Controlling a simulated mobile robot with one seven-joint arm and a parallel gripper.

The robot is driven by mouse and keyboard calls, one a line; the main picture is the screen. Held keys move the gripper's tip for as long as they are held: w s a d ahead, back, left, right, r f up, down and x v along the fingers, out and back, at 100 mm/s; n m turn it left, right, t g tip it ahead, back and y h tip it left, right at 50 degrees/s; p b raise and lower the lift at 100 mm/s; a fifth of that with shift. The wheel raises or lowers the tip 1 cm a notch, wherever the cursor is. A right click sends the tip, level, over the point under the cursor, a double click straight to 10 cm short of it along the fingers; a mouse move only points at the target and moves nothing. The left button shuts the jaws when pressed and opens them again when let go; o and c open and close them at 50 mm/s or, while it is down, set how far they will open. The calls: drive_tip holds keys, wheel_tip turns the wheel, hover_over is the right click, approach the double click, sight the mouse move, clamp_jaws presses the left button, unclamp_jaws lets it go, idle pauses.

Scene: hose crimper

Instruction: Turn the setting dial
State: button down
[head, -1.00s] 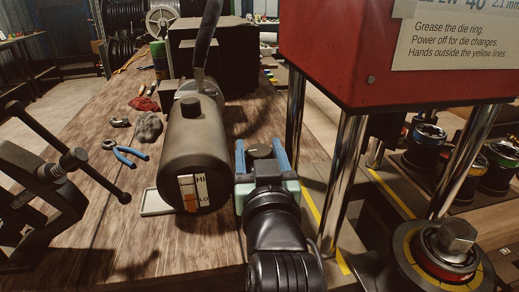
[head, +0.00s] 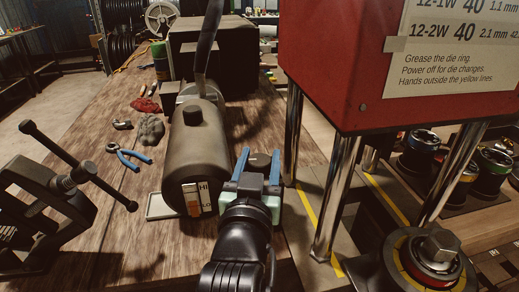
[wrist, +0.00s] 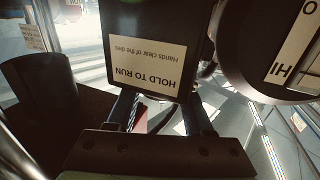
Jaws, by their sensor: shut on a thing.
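The setting dial (head: 259,161) is a dark round knob. In the head view it sits between the two blue fingers of my gripper (head: 260,163), which is shut on it. Its pointer mark cannot be made out now. In the wrist view, a dark box (wrist: 205,25) with an upside-down "HOLD TO RUN" label (wrist: 160,64) stands directly beyond the fingers. It hides the fingertips, and the dial cannot be seen there.
A dark cylinder with a HI/LO gauge (head: 195,145) lies close left. A red press head (head: 335,60) on chrome posts (head: 335,195) stands close right. Blue pliers (head: 130,157) and a clamp-like tool (head: 55,195) are farther left on the wooden bench (head: 130,215).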

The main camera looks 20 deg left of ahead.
drive_tip(key=shift+f+m+t+h, duration=0.15)
drive_tip(key=shift+m+t+h, duration=0.15)
drive_tip(key=shift+m+h, duration=0.95)
drive_tip(key=shift+h, duration=0.55)
drive_tip(key=shift+c, duration=1.6)
unclamp_jaws()
drive_tip(key=s+b, duration=0.1)
drive_tip(key=s, duration=1.2)
drive_tip(key=shift+d+b, duration=0.35)
